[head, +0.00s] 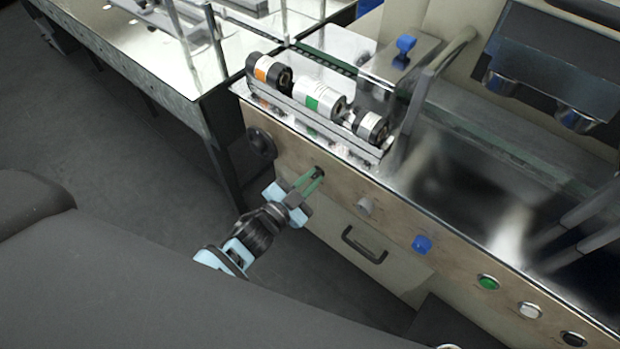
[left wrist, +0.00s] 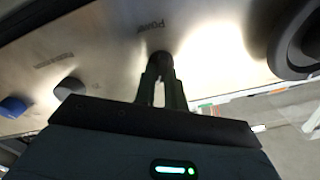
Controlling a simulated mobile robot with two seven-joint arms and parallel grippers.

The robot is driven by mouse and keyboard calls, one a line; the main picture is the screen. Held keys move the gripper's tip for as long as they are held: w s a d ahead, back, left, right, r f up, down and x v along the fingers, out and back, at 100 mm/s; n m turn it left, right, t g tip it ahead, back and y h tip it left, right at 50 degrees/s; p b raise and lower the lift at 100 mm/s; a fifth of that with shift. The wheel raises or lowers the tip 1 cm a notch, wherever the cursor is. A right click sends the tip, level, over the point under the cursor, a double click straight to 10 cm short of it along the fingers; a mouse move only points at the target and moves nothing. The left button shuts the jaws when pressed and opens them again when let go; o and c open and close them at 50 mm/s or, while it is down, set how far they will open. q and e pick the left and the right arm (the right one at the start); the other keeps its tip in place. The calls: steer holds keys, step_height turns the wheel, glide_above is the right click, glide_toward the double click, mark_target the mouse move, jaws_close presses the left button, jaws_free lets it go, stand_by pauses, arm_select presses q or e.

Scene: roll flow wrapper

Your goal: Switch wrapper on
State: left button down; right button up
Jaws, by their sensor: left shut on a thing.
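The wrapper (head: 440,215) has a metal front panel with a row of controls. A small black knob (head: 318,172) sits on this panel, right of the black handwheel (head: 261,143). In the left wrist view the black knob (left wrist: 160,64) is below the printed word "Power". My left gripper (head: 312,181) reaches the panel from the front, its green fingers shut on the black knob. The fingers (left wrist: 161,84) also show in the left wrist view, one on each side of the knob and hiding part of it. My right gripper is not in view.
A grey knob (head: 365,206), a blue knob (head: 422,244) and a green button (head: 488,282) lie farther right on the panel. A drawer handle (head: 364,245) juts out below. Several rolls (head: 320,100) sit on top. Open floor lies to the left.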

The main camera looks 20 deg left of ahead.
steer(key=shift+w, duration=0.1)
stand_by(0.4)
arm_select(q)
steer(key=c, duration=1.5)
jaws_free()
steer(key=shift+o, duration=0.2)
steer(key=v, duration=0.8)
